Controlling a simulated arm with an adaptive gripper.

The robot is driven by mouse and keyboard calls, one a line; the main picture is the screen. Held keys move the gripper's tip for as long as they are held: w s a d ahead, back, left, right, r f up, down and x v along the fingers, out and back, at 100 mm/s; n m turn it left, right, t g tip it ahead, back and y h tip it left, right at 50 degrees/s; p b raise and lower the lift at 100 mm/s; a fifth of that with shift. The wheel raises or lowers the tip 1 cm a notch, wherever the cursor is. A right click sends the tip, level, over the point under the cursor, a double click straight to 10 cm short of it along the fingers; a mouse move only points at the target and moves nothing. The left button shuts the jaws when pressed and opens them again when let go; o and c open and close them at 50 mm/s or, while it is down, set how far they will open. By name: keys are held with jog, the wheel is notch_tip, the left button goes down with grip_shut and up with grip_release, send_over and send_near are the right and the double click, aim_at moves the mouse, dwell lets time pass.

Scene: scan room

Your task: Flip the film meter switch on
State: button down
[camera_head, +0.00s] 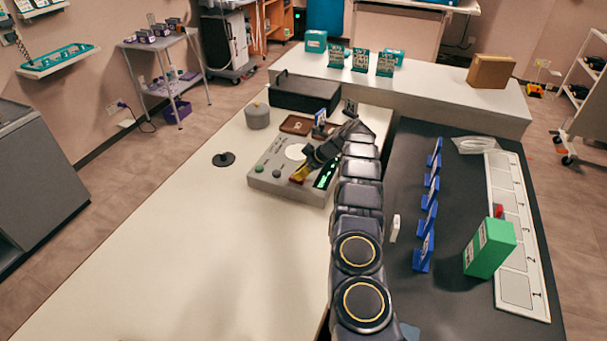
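The film meter is a grey box (266,184) with a sloped top on the white counter, near the middle of the view. Its top shows a pale round disc (295,152), a green button (260,169) and a lit green display (326,176). My gripper (302,174) is over the right half of the meter, pointing down and left, its tip close to the top face. A yellow and red patch shows at the tip; I cannot tell whether it belongs to the gripper or the meter. The switch cannot be made out. The finger gap is too small to see.
A black box (305,92), a grey round container (257,116) and a brown tray (296,125) stand behind the meter. A black disc (223,159) lies to its left. Blue holders (424,252) and a green box (489,248) stand on the dark surface at right. The front counter is clear.

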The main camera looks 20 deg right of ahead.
jog(key=shift+r, duration=0.1)
dwell(0.3)
jog(key=shift+r, duration=0.4)
notch_tip(320, 180, up, 3)
jog(key=shift+s+d+r, duration=0.1)
jog(key=s+d+r, duration=0.5)
jog(key=shift+s+d+r, duration=0.35)
jog(key=shift+r, duration=0.05)
